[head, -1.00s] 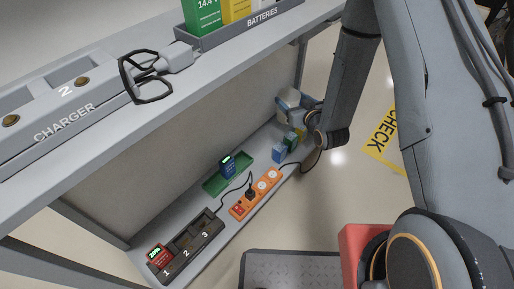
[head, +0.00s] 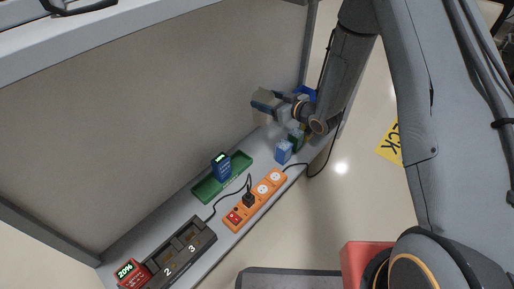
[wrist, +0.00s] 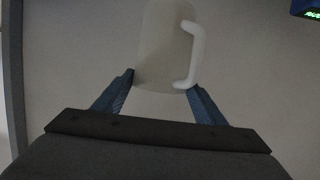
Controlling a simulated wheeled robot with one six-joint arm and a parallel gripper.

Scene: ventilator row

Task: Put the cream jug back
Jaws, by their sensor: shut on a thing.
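The cream jug (wrist: 163,45) is in the wrist view, a pale cylinder with its handle on the right. Its top is cut off by the frame edge. My gripper (wrist: 161,84) is shut on it, with a blue finger on each side of its lower part. In the head view my gripper (head: 272,106) is above the far end of the lower shelf, near the back panel. The jug is small and partly hidden by the gripper there, so its tilt is hard to tell.
The lower shelf holds a charger (head: 180,255) with a red battery (head: 131,273), an orange power strip (head: 255,202), a green tray (head: 207,189) with a blue battery (head: 221,167), and several small boxes, one blue (head: 284,151). A blue object (head: 305,93) is partly hidden behind my arm.

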